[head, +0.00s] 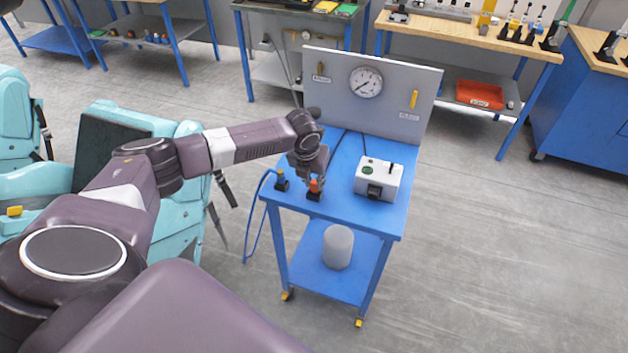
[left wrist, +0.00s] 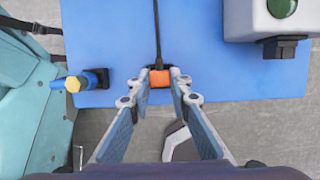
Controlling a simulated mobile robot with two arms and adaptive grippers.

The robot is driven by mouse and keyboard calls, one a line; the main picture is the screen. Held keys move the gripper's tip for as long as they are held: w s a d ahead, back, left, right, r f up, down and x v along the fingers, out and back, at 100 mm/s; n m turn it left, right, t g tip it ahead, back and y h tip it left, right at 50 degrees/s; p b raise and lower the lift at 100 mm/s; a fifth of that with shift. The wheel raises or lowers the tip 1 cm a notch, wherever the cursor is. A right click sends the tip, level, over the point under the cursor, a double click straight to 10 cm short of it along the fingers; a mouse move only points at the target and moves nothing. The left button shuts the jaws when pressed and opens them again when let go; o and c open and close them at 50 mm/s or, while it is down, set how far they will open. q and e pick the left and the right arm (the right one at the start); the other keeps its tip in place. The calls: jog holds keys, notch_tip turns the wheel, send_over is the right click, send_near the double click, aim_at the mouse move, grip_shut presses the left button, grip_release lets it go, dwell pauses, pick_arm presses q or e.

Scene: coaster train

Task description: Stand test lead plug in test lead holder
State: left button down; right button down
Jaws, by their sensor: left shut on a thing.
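My left gripper (head: 314,179) is shut on an orange plug (head: 315,187) above the front left part of the blue cart top. In the left wrist view the plug (left wrist: 160,79) sits between the two fingertips, and a black lead (left wrist: 157,30) runs away from it. A small black holder (head: 314,197) shows directly under the plug. I cannot tell whether the plug is seated in it or just over it. A second black holder (head: 282,185) stands to the left, with a blue lead (head: 262,195) at it. My right gripper is out of view.
A white box (head: 378,179) with a green button stands right of the plug. A grey panel with a gauge (head: 366,82) rises at the cart's back edge. A grey cylinder (head: 338,246) stands on the lower shelf. Teal seats (head: 150,118) are close on the left.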

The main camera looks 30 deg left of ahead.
pick_arm(q)
jog(key=shift+f+b, duration=0.35)
jog(key=shift+f, duration=0.35)
jog(key=c, duration=1.7)
grip_release()
jog(key=shift+r, duration=0.1)
jog(key=v, duration=1.1)
jog(key=shift+s+r, duration=0.2)
jog(key=shift+r, duration=0.2)
